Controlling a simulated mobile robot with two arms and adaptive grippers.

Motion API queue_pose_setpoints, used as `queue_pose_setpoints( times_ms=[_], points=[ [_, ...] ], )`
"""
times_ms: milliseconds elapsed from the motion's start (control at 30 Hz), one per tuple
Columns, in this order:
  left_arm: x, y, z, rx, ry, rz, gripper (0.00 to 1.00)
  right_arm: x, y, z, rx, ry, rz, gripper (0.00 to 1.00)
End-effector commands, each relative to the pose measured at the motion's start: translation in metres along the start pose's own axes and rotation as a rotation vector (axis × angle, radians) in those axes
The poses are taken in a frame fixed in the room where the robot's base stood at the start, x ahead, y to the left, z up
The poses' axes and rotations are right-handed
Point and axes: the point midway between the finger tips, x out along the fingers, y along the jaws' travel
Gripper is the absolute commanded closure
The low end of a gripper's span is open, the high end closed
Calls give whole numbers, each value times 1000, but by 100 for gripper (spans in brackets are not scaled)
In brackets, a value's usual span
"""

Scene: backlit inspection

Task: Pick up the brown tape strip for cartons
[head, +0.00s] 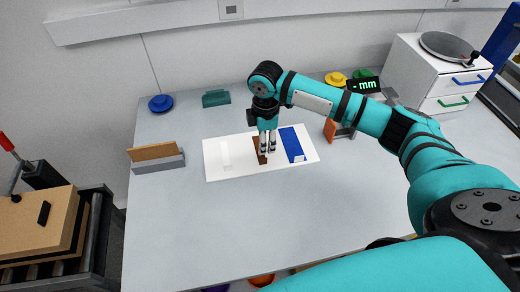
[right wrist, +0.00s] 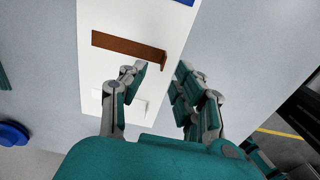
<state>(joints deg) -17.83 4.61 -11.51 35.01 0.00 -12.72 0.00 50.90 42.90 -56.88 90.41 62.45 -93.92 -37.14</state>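The brown tape strip (head: 257,158) lies on a white panel (head: 308,157), between a white strip (head: 226,155) and a blue strip (head: 292,145). In the right wrist view the brown strip (right wrist: 125,46) lies beyond my fingertips, its right end raised as a small tab. My right gripper (head: 267,150) points down over the brown strip and hides part of it in the head view. In the right wrist view the gripper (right wrist: 161,70) is open, with nothing between its fingers. Whether a finger touches the strip or panel I cannot tell. My left gripper is not in view.
An orange-brown board in a grey holder (head: 157,158) stands left of the panel. A blue disc-shaped object (head: 160,103) and a teal block (head: 216,98) stand behind. A small display (head: 365,85) and a white drawer unit (head: 432,72) are at the right. The table's front is clear.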

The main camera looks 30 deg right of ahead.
Motion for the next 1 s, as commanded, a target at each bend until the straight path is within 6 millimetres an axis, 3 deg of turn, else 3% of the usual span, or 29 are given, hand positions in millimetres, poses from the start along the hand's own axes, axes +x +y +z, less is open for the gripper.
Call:
queue_pose_setpoints(
  times_ms=[267, 433, 600, 867, 1000],
  points=[
    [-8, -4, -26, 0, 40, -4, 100, 21, -2, 0, 0, -1, -2, 69],
    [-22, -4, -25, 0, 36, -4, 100, 44, -8, 0, -1, -2, -3, 69],
    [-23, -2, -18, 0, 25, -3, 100, 65, -8, -1, -1, -1, -2, 69],
    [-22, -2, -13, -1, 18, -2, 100, 68, -7, -1, -1, 0, 1, 69],
    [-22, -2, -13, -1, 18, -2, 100, 68, -7, -1, -1, 0, 1, 88]
  ],
)
